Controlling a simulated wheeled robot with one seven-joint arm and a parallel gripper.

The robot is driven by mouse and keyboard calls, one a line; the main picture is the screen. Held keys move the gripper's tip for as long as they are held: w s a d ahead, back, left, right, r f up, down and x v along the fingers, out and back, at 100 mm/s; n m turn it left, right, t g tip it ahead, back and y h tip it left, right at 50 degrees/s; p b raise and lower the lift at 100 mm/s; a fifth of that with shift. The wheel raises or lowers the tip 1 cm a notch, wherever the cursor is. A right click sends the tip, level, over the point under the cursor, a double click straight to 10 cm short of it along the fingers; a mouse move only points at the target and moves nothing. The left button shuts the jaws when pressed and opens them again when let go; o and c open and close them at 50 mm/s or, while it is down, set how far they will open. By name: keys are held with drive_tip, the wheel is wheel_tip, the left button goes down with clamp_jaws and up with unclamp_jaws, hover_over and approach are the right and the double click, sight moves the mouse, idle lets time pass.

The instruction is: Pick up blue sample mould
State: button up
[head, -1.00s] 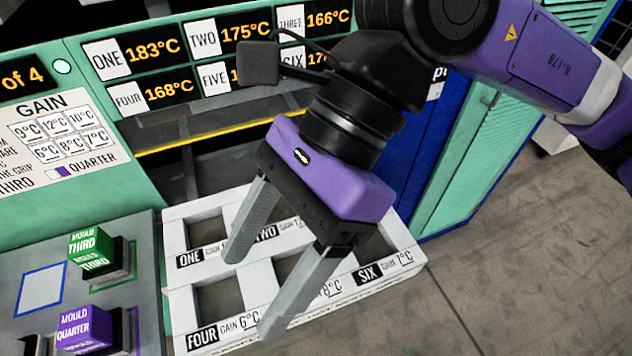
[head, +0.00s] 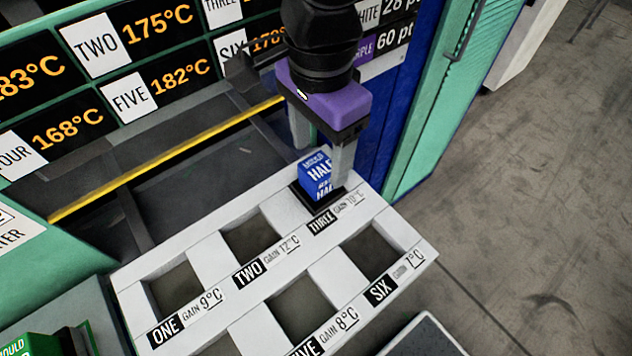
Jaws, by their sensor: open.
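The blue sample mould (head: 315,180), a small block lettered "MOULD HALF", sits upright on a black base in compartment THREE of the white tray (head: 203,247). My gripper (head: 320,162) points down over it with its jaws open. One finger shows behind the mould's upper left side and the other at its right side, overlapping it in the picture. I cannot tell whether either finger touches it. Part of the mould's right side is hidden by the near finger.
Compartments ONE, TWO and SIX of the tray look empty. A yellow-edged press opening (head: 170,158) lies behind the tray, under the temperature displays (head: 155,90). A green mould (head: 28,346) shows at the lower left. Grey floor (head: 530,200) is clear at right.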

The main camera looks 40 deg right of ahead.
sight(318, 165)
wheel_tip(318, 165, down, 4)
drive_tip(key=shift+a+f, duration=0.1)
drive_tip(key=shift+f, duration=0.1)
clamp_jaws()
idle(0.4)
